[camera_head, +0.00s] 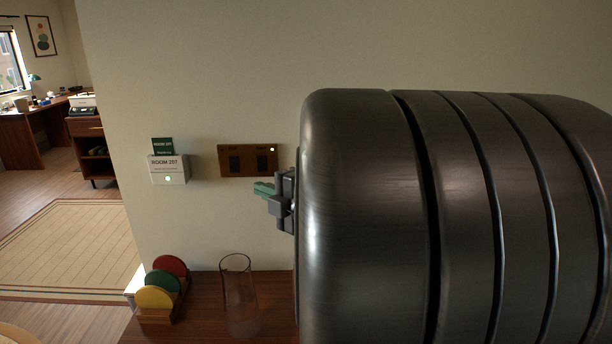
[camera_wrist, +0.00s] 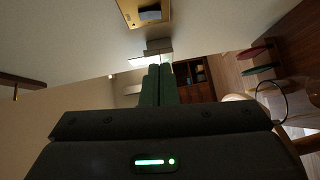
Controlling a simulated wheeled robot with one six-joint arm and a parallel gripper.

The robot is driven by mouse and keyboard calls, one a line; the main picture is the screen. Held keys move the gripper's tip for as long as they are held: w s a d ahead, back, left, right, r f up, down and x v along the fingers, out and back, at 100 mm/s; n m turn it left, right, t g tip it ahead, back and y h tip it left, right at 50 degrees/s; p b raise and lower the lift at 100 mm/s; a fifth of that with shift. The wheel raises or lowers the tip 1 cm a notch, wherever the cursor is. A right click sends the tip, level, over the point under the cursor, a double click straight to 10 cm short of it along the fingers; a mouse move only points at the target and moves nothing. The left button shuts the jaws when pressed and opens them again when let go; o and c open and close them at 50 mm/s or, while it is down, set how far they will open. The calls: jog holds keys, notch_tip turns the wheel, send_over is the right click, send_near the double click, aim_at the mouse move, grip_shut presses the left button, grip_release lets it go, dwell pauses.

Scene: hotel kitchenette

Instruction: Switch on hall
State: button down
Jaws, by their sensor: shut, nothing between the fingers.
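A brown switch plate (camera_head: 248,174) is on the wall, with a left dark rocker (camera_head: 235,163) and a right dark rocker (camera_head: 262,163). A small light shows at its upper right corner; the small labels above the rockers are unreadable. In the wrist view part of a brass-coloured plate (camera_wrist: 128,14) with one dark rocker shows at the top edge. My gripper (camera_head: 262,188) is shut and empty, its green fingertips just below the plate's right part in the head view. The fingers also show in the wrist view (camera_wrist: 157,84). I cannot tell whether they touch the wall.
A white "ROOM 207" card holder (camera_head: 168,172) with a green card and green light is left of the plate. Below, a wooden counter (camera_head: 200,318) bears a clear glass vase (camera_head: 240,298) and a rack of red, green and yellow discs (camera_head: 162,285). My arm covers the right side.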

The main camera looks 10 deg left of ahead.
send_near(230, 171)
jog(key=a, duration=0.5)
jog(key=shift+w+f+p, duration=0.2)
jog(key=shift+w+p, duration=0.25)
jog(key=shift+w, duration=1)
jog(key=shift+w+f+b, duration=0.1)
jog(key=shift+f+b, duration=0.2)
jog(key=shift+b, duration=0.65)
jog(key=shift+r, duration=0.25)
